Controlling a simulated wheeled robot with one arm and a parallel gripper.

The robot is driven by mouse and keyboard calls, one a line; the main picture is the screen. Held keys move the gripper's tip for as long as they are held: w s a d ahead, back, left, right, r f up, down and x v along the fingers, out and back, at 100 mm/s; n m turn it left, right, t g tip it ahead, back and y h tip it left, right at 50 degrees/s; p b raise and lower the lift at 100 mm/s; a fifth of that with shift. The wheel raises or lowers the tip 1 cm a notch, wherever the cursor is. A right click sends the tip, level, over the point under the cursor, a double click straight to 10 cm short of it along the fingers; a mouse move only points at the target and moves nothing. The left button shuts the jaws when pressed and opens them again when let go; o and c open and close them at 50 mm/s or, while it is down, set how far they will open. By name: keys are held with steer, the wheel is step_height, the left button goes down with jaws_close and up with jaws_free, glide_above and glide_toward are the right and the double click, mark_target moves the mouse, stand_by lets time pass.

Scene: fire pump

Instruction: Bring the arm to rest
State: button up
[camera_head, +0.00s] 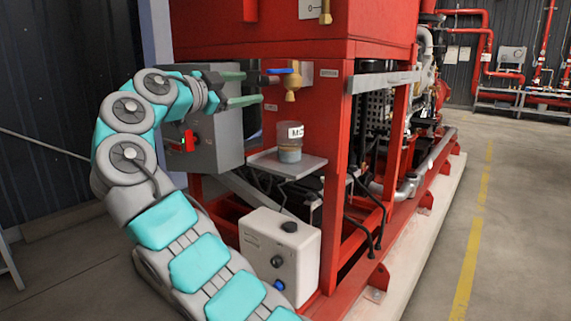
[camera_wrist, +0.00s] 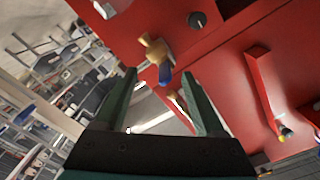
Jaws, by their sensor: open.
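My gripper (camera_head: 254,87) is open and empty, with its two green fingers pointing right toward the red frame. Ahead of the fingers is a brass valve (camera_head: 291,86) with a blue lever (camera_head: 279,71). In the head view the upper fingertip is close to the lever; I cannot tell whether they touch. In the wrist view my gripper (camera_wrist: 162,77) shows spread fingers, with the brass valve (camera_wrist: 155,47) and blue lever (camera_wrist: 165,73) in the picture between them. My teal and grey arm (camera_head: 140,140) is bent and raised on the left.
A labelled cup (camera_head: 290,143) with liquid stands on a small shelf (camera_head: 313,167) below the valve. A grey box with a red switch (camera_head: 190,141) is behind my wrist. A white control box (camera_head: 262,251) sits lower down. Open floor (camera_head: 510,230) lies at the right.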

steer(key=w+d+f+n+g, duration=0.15)
steer(key=d+n, duration=0.25)
steer(key=d, duration=0.5)
steer(key=d+f+n+g, duration=0.3)
steer(key=d+n, duration=0.1)
steer(key=d, duration=0.4)
steer(key=s+d+f+n+g+y, duration=0.25)
steer(key=s+d+f+g, duration=0.25)
steer(key=s+d+f, duration=0.65)
steer(key=s+d+f+n+g+y, duration=0.2)
steer(key=s+f, duration=0.6)
steer(key=s, duration=0.1)
steer(key=s+d+f+n+g+y, duration=0.1)
steer(key=s+d+f+g, duration=0.1)
steer(key=s+f, duration=0.55)
steer(key=s+a+f+n+y, duration=0.1)
steer(key=s+a+f, duration=0.1)
steer(key=s+f, duration=0.2)
steer(key=s+a+f+g+y, duration=0.1)
steer(key=s+a+f+y, duration=0.1)
steer(key=s, duration=0.8)
steer(key=s+a+f+n+g+y, duration=0.1)
steer(key=s+a+f+y, duration=0.1)
steer(key=s+a+f, duration=0.2)
steer(key=s+f, duration=0.2)
steer(key=s, duration=0.1)
steer(key=shift+a+n, duration=0.2)
steer(key=shift+n, duration=0.15)
